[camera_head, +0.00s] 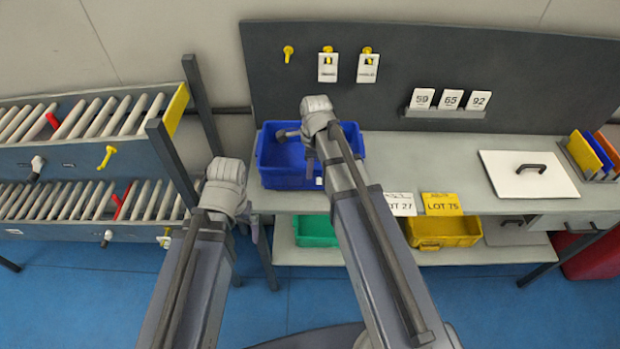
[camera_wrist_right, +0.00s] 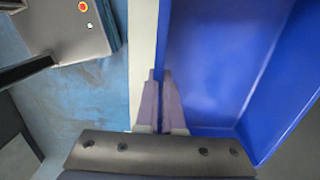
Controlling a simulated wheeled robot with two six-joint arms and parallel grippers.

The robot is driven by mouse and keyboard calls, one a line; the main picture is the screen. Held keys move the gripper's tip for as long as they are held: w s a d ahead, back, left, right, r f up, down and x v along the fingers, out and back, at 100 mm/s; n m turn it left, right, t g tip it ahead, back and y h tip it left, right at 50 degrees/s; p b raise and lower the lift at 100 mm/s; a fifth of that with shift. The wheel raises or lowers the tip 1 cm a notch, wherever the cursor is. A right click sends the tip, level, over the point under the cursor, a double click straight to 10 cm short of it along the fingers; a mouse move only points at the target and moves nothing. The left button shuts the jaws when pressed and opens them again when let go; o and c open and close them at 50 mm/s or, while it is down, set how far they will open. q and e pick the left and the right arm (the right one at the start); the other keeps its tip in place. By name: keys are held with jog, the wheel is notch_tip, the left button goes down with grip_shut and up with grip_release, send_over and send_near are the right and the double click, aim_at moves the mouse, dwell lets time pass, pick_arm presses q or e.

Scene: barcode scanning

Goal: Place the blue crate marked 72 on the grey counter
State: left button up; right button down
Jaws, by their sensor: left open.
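The blue crate (camera_head: 275,181) is upright over the left end of the grey counter (camera_head: 440,160). I cannot tell whether its base rests fully on the counter. A small white label shows on its front, too small to read. My right gripper (camera_head: 309,155) is at the crate, partly hidden by its own arm. In the right wrist view its fingers (camera_wrist_right: 161,100) are close together on both sides of the crate's wall, with the blue inside (camera_wrist_right: 215,70) to the right. My left gripper (camera_head: 254,228) is open and empty at the counter's left front corner.
A green crate (camera_head: 312,231) and a yellow crate (camera_head: 445,233) stand on the lower shelf. Roller racks (camera_head: 80,122) stand left. The counter's middle is clear.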

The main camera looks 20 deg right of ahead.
notch_tip(320, 180, down, 3)
jog(key=shift+f+b, duration=0.1)
jog(key=shift+b, duration=1.1)
jog(key=c, duration=1)
grip_release()
jog(key=shift+c, duration=0.2)
jog(key=r+p, duration=1.2)
jog(key=shift+s+d+r, duration=0.15)
jog(key=shift+d+r, duration=0.05)
jog(key=shift+d, duration=0.2)
